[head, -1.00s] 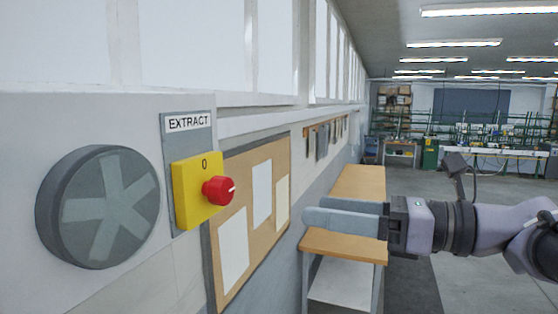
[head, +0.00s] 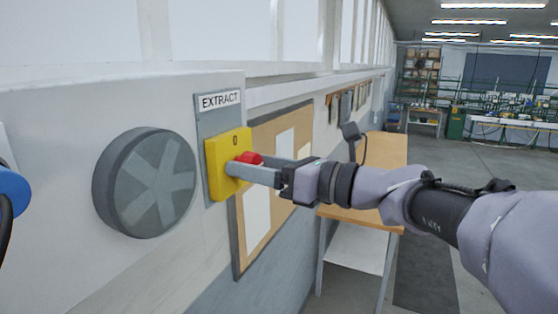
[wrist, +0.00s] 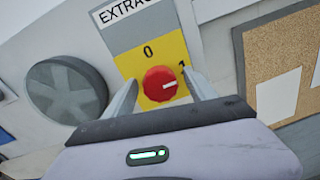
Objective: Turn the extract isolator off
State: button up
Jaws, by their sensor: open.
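The extract isolator is a yellow plate (head: 216,178) with a red knob (head: 249,158), under a label reading EXTRACT (head: 220,100). In the wrist view the red knob (wrist: 160,85) carries a white mark pointing right, roughly toward the 1 and away from the 0 above it. My gripper (head: 248,168) is at the knob in the head view, its fingers reaching to the yellow plate's front. In the wrist view my gripper (wrist: 158,98) is open, one finger on each side of the knob. Gaps show between the fingers and the knob, so contact cannot be told.
A round grey fan vent (head: 145,183) is on the wall left of the isolator. A pinboard (head: 238,235) with papers is close on the right. A wooden-topped bench (head: 380,150) stands beyond along the wall. A blue object (head: 12,192) is at the left edge.

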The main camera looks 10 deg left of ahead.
jog(key=shift+c, duration=0.3)
jog(key=c, duration=1.3)
